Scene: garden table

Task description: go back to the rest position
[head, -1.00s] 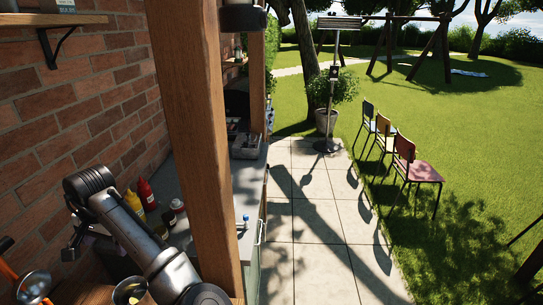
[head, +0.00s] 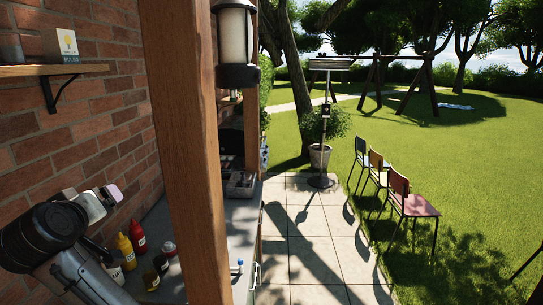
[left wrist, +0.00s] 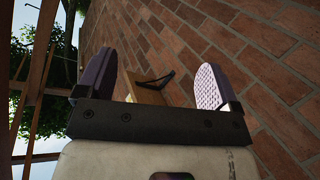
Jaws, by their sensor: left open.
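My left gripper (left wrist: 157,84) is open in the left wrist view, its two pads wide apart with nothing between them. It points up along the brick wall (left wrist: 265,75). In the head view my left gripper (head: 92,192) is raised beside the wall at the lower left, partly hidden behind my arm. My right gripper is in neither view.
A wooden post (head: 186,150) stands close to the right of my left arm. A ketchup bottle (head: 138,237) and a mustard bottle (head: 126,251) stand on the counter (head: 238,215). A wall shelf (head: 55,70) is above. Chairs stand on the lawn.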

